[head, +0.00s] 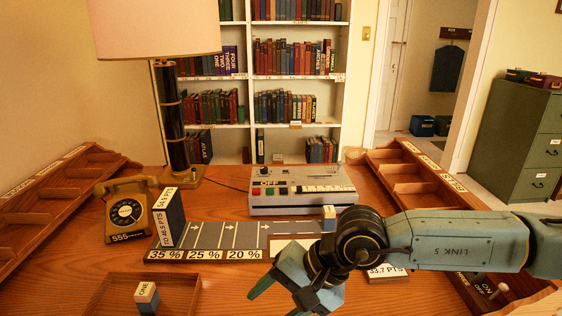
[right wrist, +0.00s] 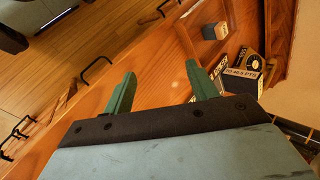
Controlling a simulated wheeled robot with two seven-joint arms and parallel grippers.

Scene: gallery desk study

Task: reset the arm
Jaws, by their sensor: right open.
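My right gripper (head: 268,298) hangs over the front middle of the wooden desk, its arm reaching in from the right. In the right wrist view its two green fingers (right wrist: 161,70) stand apart with nothing between them. My left gripper is not in view. A small block marked ONE (head: 147,300) sits in a wooden tray (head: 187,284) at the front left, clear of the gripper. Another small block (head: 329,212) stands behind my right arm, its lower part partly hidden. A block also shows beyond the fingers in the right wrist view (right wrist: 215,31).
A grey lane board (head: 200,240) with percent labels lies mid-desk, partly hidden by my gripper. A dark upright box (head: 169,218), yellow telephone (head: 127,212) and lamp (head: 175,120) stand left. A grey machine (head: 300,188) sits behind. Wooden racks (head: 60,190) (head: 420,180) line both sides.

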